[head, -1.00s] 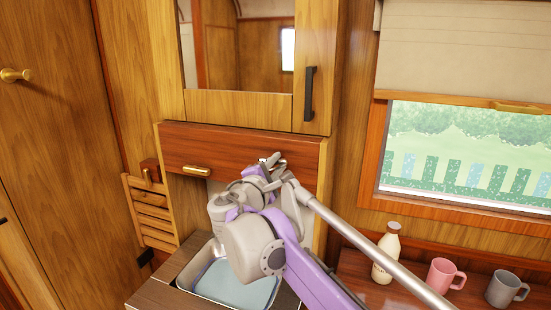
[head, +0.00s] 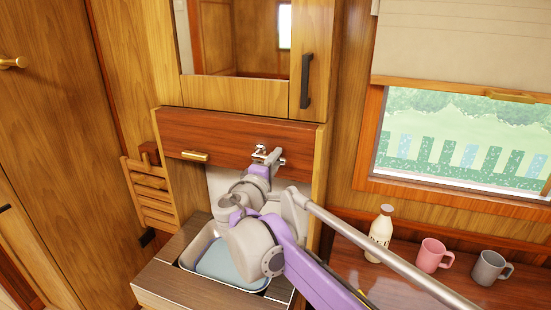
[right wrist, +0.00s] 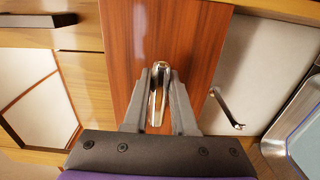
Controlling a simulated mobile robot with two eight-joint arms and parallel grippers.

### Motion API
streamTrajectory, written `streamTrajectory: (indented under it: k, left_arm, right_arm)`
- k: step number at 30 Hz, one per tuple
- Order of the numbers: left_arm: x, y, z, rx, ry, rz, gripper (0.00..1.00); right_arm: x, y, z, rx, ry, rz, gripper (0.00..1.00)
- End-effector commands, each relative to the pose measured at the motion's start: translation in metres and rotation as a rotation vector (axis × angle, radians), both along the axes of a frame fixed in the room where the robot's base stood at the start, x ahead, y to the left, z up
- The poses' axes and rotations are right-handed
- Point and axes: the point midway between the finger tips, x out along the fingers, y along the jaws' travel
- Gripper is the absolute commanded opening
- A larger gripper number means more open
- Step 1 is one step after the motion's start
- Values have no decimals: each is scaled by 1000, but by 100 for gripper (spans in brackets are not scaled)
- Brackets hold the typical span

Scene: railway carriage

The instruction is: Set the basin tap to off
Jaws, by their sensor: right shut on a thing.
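The chrome basin tap (head: 281,161) is on the dark red wood panel above the basin (head: 218,264), partly hidden by my gripper. My right gripper (head: 262,158) is at the tap. In the right wrist view, my right gripper (right wrist: 160,75) is shut on the shiny tap lever (right wrist: 158,82), with a finger on each side of it. A thin metal spout (right wrist: 228,110) reaches out beside it toward the basin's metal rim (right wrist: 272,143). My left gripper is out of view.
A brass handle (head: 195,156) is on the red panel to the left. A mirror cabinet with a black handle (head: 306,80) is above. A bottle (head: 380,235), a pink mug (head: 433,256) and a grey mug (head: 490,267) stand on the shelf at right, near my arm.

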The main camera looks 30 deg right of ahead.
Motion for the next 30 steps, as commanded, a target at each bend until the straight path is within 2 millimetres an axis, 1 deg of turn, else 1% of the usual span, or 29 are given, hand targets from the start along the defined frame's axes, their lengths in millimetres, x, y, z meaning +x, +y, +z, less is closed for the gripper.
streamTrajectory:
  k: [7,8,12,13,23,26,30]
  left_arm:
    - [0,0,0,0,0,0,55]
    - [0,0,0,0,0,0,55]
    - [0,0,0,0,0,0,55]
    - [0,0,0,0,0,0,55]
    - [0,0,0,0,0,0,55]
    - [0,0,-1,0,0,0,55]
    - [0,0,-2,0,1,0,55]
  right_arm:
    - [0,0,-1,4,-2,-1,0]
    - [0,0,-1,4,-2,-1,27]
    - [0,0,-1,3,-1,-1,52]
    - [0,0,-1,3,-1,0,55]
    - [-2,3,0,2,-1,1,55]
    - [-9,11,-1,2,-1,2,55]
    - [-26,32,-1,3,0,5,55]
